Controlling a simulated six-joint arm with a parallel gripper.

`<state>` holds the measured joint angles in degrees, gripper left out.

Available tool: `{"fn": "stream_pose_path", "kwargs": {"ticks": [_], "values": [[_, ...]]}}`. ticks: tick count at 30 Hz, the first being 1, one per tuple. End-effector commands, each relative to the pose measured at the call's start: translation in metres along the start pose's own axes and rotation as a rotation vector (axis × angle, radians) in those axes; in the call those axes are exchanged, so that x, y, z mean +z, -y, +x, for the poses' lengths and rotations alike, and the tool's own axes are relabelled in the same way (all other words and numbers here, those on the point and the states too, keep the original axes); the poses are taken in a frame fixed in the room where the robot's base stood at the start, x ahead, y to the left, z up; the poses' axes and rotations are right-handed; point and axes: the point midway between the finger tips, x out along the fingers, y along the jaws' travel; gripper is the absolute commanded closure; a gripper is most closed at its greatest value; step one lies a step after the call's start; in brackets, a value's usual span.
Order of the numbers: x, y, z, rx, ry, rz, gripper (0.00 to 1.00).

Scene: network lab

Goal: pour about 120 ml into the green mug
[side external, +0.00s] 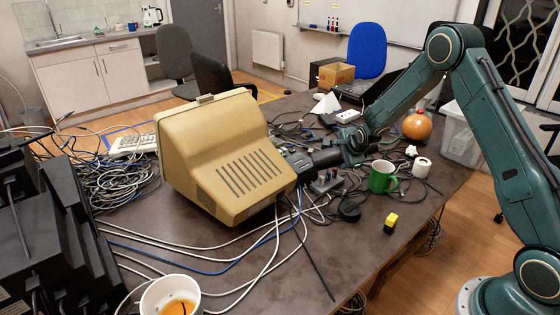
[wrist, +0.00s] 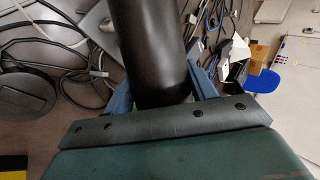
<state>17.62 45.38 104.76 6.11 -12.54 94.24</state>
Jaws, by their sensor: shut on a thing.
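My gripper (side external: 352,146) is shut on a dark, black cylindrical vessel (side external: 326,157). In the side view the vessel lies nearly level, pointing left, away from the mug. In the wrist view the vessel (wrist: 148,40) runs up between my two blue fingers (wrist: 165,88), one on each side. Its contents and its opening are not visible. The green mug (side external: 380,178) stands upright on the table, in front and to the right of my gripper. Its handle points right, and its inside is too small to read.
A beige monitor (side external: 222,150) stands left of the vessel. A white roll (side external: 422,168), a yellow block (side external: 390,222) and an orange round vessel (side external: 417,126) lie around the mug. A white cup (side external: 150,303) with orange liquid stands at the front. Cables cover much of the table.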

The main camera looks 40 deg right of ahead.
Motion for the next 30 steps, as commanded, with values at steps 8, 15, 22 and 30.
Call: {"fn": "stream_pose_path", "kwargs": {"ticks": [8, 15, 22, 30], "values": [[-0.001, 0.005, -0.005, 0.011, -0.042, -0.040, 0.86], [-0.004, 0.009, -0.011, 0.039, -0.117, -0.108, 0.86], [-0.010, 0.008, -0.012, 0.072, -0.205, -0.190, 0.86], [-0.019, 0.011, -0.019, 0.111, -0.310, -0.286, 0.86]]}}
